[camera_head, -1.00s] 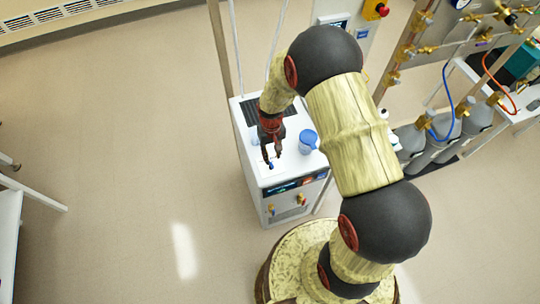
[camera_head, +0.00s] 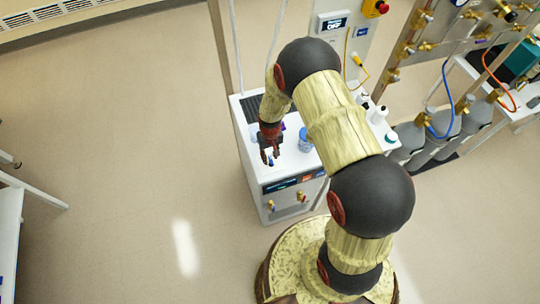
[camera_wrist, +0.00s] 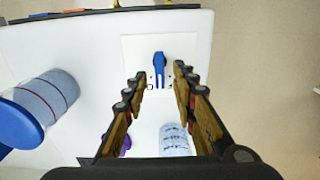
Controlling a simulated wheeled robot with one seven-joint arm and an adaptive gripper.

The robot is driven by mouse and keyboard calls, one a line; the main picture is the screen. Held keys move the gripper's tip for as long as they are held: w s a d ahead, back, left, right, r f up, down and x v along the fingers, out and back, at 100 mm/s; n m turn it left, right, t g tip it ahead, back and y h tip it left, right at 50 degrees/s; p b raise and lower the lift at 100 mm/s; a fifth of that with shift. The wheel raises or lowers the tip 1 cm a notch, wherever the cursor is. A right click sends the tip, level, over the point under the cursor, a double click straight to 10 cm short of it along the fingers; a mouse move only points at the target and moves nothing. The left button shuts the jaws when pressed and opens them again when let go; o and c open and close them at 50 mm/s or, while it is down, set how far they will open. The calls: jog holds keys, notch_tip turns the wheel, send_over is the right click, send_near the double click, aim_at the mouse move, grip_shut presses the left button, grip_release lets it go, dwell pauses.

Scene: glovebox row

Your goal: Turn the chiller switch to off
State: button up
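The chiller (camera_head: 253,168) is a white cabinet with its top below my arm. Its switch is a small blue lever (camera_wrist: 159,67) on a pale square plate (camera_wrist: 132,48) in the wrist view. My gripper (camera_wrist: 160,82) is open, with one finger on each side of the lever and gaps showing; no contact is visible. In the head view my gripper (camera_head: 270,157) is over the chiller top, and the lever is only a small blue spot there. Markings by the lever are too small to read.
A blue-lidded container (camera_wrist: 45,100) stands on the chiller top, left in the wrist view. A pale labelled cylinder (camera_wrist: 174,140) and a purple item (camera_wrist: 126,144) lie close to my fingers. Grey gas cylinders (camera_head: 440,125) stand right of the chiller.

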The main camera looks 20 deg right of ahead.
jog(key=shift+c, duration=0.7)
grip_shut()
jog(key=shift+n, duration=0.4)
jog(key=shift+a+n+b, duration=0.15)
jog(key=shift+n+b, duration=0.6)
jog(key=shift+n, duration=0.15)
jog(key=shift+s+a+n+b, duration=0.15)
jog(key=shift+n+b, duration=0.5)
jog(key=shift+n, duration=1.05)
jog(key=shift+o, duration=0.7)
grip_release()
